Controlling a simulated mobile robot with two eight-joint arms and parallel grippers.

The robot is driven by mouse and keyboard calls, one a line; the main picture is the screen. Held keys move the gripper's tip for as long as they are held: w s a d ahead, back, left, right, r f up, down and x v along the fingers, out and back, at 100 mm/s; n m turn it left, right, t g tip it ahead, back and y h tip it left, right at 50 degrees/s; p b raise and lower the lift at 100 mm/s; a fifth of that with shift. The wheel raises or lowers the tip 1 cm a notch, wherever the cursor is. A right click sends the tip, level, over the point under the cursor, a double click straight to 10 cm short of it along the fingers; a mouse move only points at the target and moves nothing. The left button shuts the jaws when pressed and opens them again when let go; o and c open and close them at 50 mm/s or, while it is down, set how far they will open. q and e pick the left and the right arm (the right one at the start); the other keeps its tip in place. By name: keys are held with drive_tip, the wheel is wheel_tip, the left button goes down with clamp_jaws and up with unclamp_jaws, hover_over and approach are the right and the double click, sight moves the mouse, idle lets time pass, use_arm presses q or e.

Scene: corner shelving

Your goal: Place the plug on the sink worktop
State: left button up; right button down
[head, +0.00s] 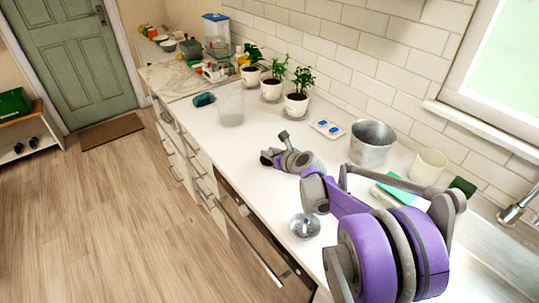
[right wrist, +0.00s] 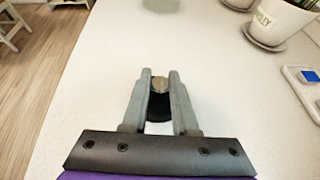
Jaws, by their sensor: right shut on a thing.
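My right gripper (head: 270,157) reaches over the white worktop (head: 236,155) in the head view. In the right wrist view, its two grey fingers (right wrist: 160,78) are shut on a small plug (right wrist: 159,103) with a dark body and a pale metallic knob. The fingers hide the sides of the plug. The plug is close above the worktop or touching it; I cannot tell which. My left gripper is not in view.
A clear glass (head: 230,106) and a teal item (head: 203,100) stand beyond my right gripper. Potted plants (head: 297,101) line the tiled wall. A metal bucket (head: 371,144), a cream cup (head: 428,166) and a round metal piece (head: 304,226) stand nearer me. The tap (head: 518,205) is at right.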

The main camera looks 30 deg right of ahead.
drive_tip(key=shift+f, duration=0.45)
drive_tip(key=shift+f, duration=0.15)
drive_tip(key=c, duration=0.7)
unclamp_jaws()
